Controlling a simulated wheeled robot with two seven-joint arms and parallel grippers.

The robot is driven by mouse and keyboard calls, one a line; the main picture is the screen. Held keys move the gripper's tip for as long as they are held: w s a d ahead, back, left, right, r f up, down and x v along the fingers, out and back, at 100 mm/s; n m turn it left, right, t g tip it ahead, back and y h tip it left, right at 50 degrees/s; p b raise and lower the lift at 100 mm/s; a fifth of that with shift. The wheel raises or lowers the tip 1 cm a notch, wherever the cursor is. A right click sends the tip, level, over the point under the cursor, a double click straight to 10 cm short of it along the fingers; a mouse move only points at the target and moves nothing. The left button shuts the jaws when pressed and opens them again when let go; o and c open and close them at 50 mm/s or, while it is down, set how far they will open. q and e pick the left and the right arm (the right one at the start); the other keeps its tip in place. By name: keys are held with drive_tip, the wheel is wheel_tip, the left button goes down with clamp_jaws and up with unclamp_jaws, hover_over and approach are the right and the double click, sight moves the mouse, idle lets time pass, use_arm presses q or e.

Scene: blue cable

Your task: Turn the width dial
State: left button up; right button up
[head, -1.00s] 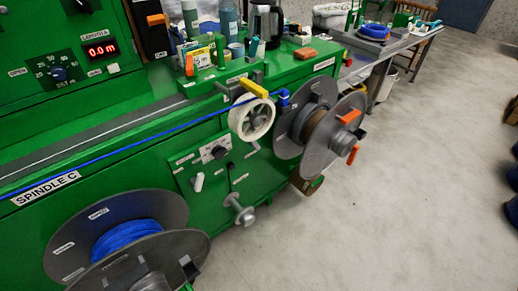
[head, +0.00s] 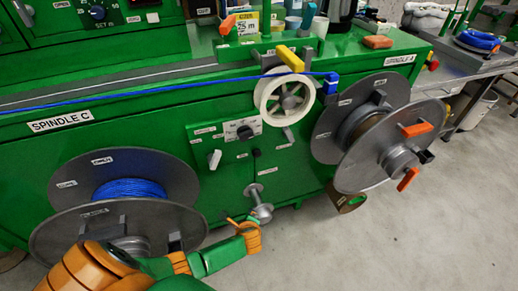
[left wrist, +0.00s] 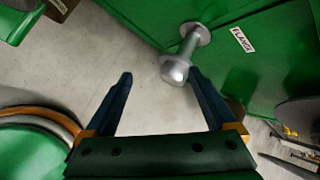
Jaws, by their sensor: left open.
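A black dial (head: 245,132) sits on a white plate on the green machine's front panel, below and left of the white pulley wheel. Its small label is too small to read, so I cannot confirm it is the width dial. My left gripper (head: 245,222) is low in front of the machine, below the dial and beside a silver flange knob (head: 261,212). In the left wrist view my left gripper (left wrist: 160,76) is open and empty, with the silver flange knob (left wrist: 175,70) beyond its fingertips. The dial does not show there. My right gripper is not in view.
A spool of blue cable (head: 130,190) stands at left, partly behind my arm. A large grey reel (head: 390,150) stands at right. A white pulley wheel (head: 284,98) carries the blue cable above the dial. A small white lever (head: 214,159) sits below left of the dial.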

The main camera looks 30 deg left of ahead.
use_arm(q)
drive_tip(key=w+a+r+m+t+y+b, duration=0.25)
drive_tip(key=w+r+m+y+b, duration=0.2)
drive_tip(key=w+r, duration=0.4)
drive_tip(key=m+t+y+b, duration=0.2)
drive_tip(key=t+y+b, duration=0.2)
drive_tip(key=b, duration=0.1)
approach(246, 135)
drive_tip(key=w+f, duration=0.1)
drive_tip(key=w, duration=0.1)
drive_tip(key=shift+g+y, duration=0.25)
drive_tip(key=x, duration=0.4)
drive_tip(key=s+x, duration=0.1)
drive_tip(key=x, duration=0.1)
drive_tip(key=shift+w+a+r+b, duration=0.15)
drive_tip(key=shift+a+r+b, duration=0.2)
drive_tip(key=shift+a+b, duration=0.1)
drive_tip(key=shift+w+a, duration=0.35)
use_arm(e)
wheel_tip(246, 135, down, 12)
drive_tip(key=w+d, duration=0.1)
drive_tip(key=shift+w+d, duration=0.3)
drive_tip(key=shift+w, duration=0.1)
